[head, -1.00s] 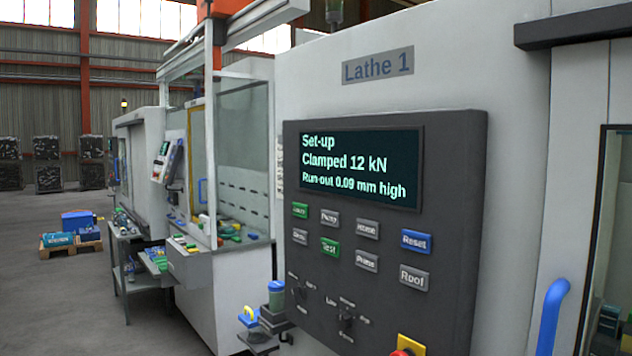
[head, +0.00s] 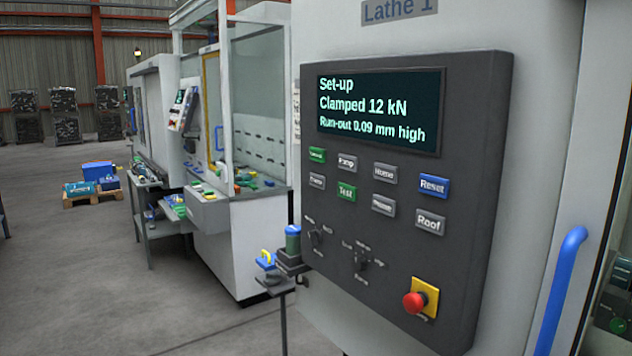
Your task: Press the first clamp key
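A dark control panel (head: 465,235) is mounted on the white front of Lathe 1. Its screen (head: 380,110) reads "Set-up", "Clamped 12 kN", "Run-out 0.09 mm high". Below it are several keys: a green key (head: 317,155) at upper left with a blurred label, Pump (head: 347,162), Home (head: 384,173), blue Reset (head: 434,186), a grey key with an unclear label (head: 317,181), green Test (head: 347,191), another grey key (head: 383,205) and Roof (head: 429,222). No key is clearly readable as a clamp key. Neither gripper is in view.
Rotary switches (head: 361,260) and a red emergency stop (head: 414,302) sit low on the panel. A blue door handle (head: 557,292) is at right. A small stand (head: 275,279) with a green jar (head: 293,240) is left of the panel. The floor at left (head: 90,260) is clear.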

